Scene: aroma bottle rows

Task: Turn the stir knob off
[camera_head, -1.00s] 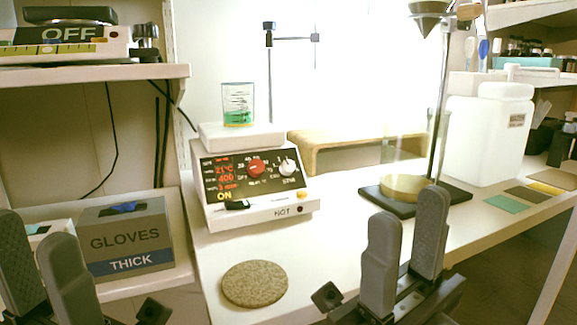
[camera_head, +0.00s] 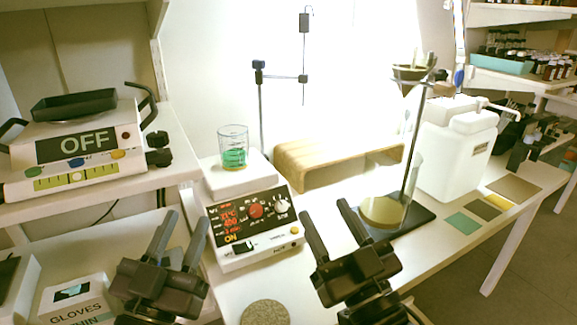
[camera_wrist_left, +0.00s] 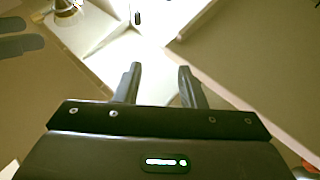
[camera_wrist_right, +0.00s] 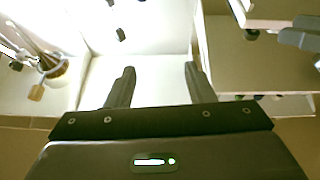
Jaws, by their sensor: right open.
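The hotplate stirrer (camera_head: 253,225) stands on the bench, its dark front panel lit with red digits and a yellow "ON". The white stir knob (camera_head: 282,205) is on the right of the panel, beside a red knob (camera_head: 256,211). A beaker of green liquid (camera_head: 233,150) stands on its top plate. My left gripper (camera_head: 183,220) is open and empty, left of the stirrer in the head view. My right gripper (camera_head: 325,210) is open and empty, to the right of the stir knob, apart from it. The wrist views show both jaws spread with nothing between them.
A device reading "OFF" (camera_head: 88,145) sits on the left shelf, with a glove box (camera_head: 75,300) below. A round cork-like pad (camera_head: 265,313) lies in front of the stirrer. A stand with a glass vessel (camera_head: 388,205) and a white canister (camera_head: 455,150) are to the right.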

